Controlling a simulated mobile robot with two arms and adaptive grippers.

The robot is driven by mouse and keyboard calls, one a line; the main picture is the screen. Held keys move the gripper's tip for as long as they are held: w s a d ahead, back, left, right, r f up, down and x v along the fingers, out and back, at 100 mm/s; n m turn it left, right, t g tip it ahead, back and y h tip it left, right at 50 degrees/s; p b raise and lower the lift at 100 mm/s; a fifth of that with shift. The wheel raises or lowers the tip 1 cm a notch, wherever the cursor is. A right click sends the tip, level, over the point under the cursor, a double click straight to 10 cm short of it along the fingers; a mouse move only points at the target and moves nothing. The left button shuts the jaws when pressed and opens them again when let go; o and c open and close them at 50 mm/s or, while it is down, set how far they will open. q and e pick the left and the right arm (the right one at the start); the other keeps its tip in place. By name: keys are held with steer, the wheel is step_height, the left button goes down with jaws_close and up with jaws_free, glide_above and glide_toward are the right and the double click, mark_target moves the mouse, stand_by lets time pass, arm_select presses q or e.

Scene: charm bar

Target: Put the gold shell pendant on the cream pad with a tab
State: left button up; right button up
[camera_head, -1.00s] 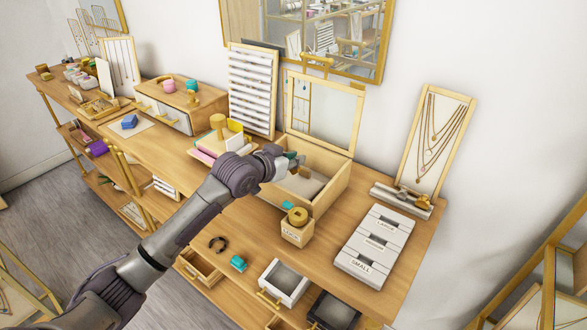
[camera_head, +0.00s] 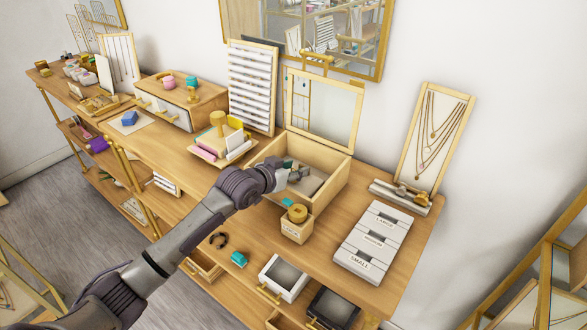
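My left gripper (camera_head: 297,173) is over the open wooden box (camera_head: 339,178), its fingertips inside the box opening. The fingers are small and dark here, and I cannot tell whether they are apart or hold something. A pale grey-cream pad (camera_head: 316,186) lies on the floor of the box, partly hidden by the gripper; no tab on it can be made out. I cannot pick out the gold shell pendant. My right gripper is not in view.
A small wooden holder (camera_head: 296,230) with a gold roll stands in front of the box. A grey size-labelled tray (camera_head: 374,241) is to its right, a necklace stand (camera_head: 436,140) behind. Left of the box is a board with a gold-topped stamp (camera_head: 218,122).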

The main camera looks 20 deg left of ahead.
arm_select(q)
steer(key=shift+r, duration=0.2)
steer(key=b+v, duration=0.1)
steer(key=v, duration=1.1)
steer(key=shift+b, duration=0.35)
